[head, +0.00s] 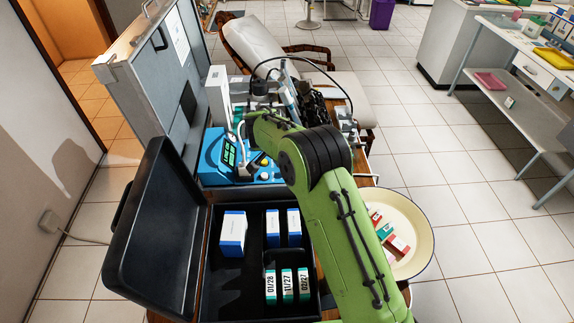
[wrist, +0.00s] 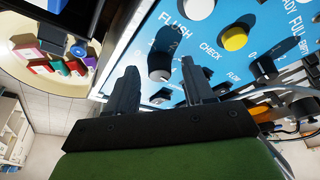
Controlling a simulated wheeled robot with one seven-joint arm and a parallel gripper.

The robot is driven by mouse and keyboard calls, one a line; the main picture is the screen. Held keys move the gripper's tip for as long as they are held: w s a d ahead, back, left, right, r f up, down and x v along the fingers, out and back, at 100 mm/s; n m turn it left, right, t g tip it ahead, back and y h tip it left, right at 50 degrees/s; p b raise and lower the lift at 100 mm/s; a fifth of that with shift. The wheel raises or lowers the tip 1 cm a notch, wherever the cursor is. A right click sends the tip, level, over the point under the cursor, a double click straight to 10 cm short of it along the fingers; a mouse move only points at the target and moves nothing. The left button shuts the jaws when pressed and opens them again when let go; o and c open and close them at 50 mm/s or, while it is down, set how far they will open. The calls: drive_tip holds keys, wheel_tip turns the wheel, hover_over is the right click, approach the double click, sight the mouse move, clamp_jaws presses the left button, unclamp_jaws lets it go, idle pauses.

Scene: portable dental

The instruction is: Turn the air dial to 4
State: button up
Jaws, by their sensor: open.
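The blue dental unit (head: 212,168) stands beyond the open black case in the head view, its front partly hidden by my green arm. In the wrist view its panel (wrist: 215,65) is tilted. Another dark knob (wrist: 263,70) is at the right, by the digits 0 and 2. My gripper (wrist: 160,68) is open, its fingers either side of the pale-faced knob in the picture; contact cannot be told.
A white button (wrist: 200,8) marked FLUSH and a yellow button (wrist: 234,38) marked CHECK are on the panel. A cream bowl (head: 425,222) with small boxes stands right of my arm. The black case (head: 225,288) holds several boxes. A grey metal case (head: 150,85) stands behind left.

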drive_tip(key=p+v, duration=0.2)
drive_tip(key=v, duration=1.3)
drive_tip(key=shift+r+p, duration=0.3)
drive_tip(key=shift+p, duration=0.05)
drive_tip(key=shift+s, duration=0.15)
